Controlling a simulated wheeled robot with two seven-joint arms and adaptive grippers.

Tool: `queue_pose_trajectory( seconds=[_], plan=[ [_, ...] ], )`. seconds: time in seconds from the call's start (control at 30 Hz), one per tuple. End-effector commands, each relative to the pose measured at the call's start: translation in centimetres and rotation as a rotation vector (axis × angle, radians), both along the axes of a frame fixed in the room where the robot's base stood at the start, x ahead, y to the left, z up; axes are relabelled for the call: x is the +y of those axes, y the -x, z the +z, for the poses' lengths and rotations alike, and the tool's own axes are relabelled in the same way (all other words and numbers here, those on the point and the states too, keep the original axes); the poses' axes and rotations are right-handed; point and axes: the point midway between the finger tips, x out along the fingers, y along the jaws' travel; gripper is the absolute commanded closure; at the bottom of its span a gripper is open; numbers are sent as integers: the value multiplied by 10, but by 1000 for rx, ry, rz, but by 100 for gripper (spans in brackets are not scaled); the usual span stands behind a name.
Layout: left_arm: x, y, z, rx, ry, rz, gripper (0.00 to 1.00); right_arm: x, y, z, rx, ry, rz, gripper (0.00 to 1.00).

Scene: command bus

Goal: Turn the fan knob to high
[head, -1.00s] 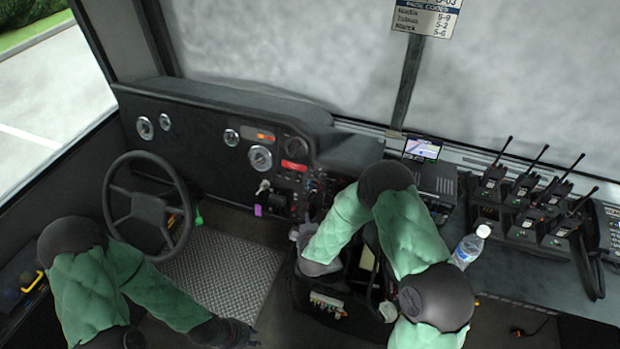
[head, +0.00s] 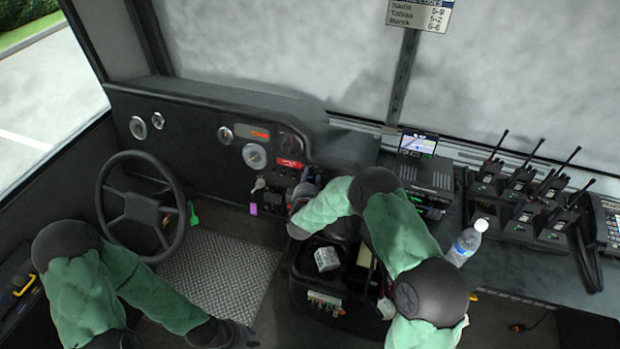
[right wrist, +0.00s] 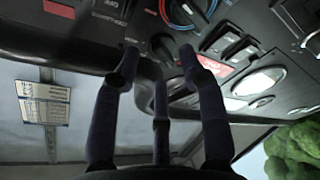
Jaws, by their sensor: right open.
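In the right wrist view, the dash panel (right wrist: 225,35) is close in front of my right gripper (right wrist: 158,58). The gripper is open and its fingers are spread, with nothing between them that I can see it hold. A dark round knob (right wrist: 162,44) shows just beyond the fingertips, partly hidden. A dial with a red and blue ring (right wrist: 188,12) sits above it. I cannot read which knob is the fan knob, nor its setting. In the head view, my right gripper (head: 303,192) is at the panel's right end. My left gripper (head: 240,335) hangs low over the floor; its fingers are unclear.
The steering wheel (head: 140,205) is at the left. A key with a purple tag (head: 254,208) hangs by the panel. A black bin (head: 300,280) holding a white cup (head: 327,259) stands below my right arm. A water bottle (head: 464,245) and several radios (head: 520,205) are at the right.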

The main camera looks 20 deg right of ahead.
Motion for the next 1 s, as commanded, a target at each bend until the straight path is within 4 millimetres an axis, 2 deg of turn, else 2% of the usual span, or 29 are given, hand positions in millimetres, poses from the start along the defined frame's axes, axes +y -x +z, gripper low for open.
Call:
queue_pose_trajectory(
  seconds=[0.2, 0.5, 0.6, 0.67, 1.0],
  plan=[
    [0, 0, -3, 0, 0, 0, 71, -6, -14, -3, 0, 0, 0, 57],
    [0, 0, -3, 0, 0, 0, 71, -6, -16, -3, 0, 1, 1, 57],
    [0, 0, -3, 0, 0, 0, 71, -6, -15, -3, 0, 1, 1, 86],
    [0, 0, -3, 0, 0, 0, 71, -6, -15, -3, 0, 1, 1, 100],
    [0, 0, -5, 0, 0, 0, 71, -6, -15, -4, -9, -14, -5, 100]
  ],
)
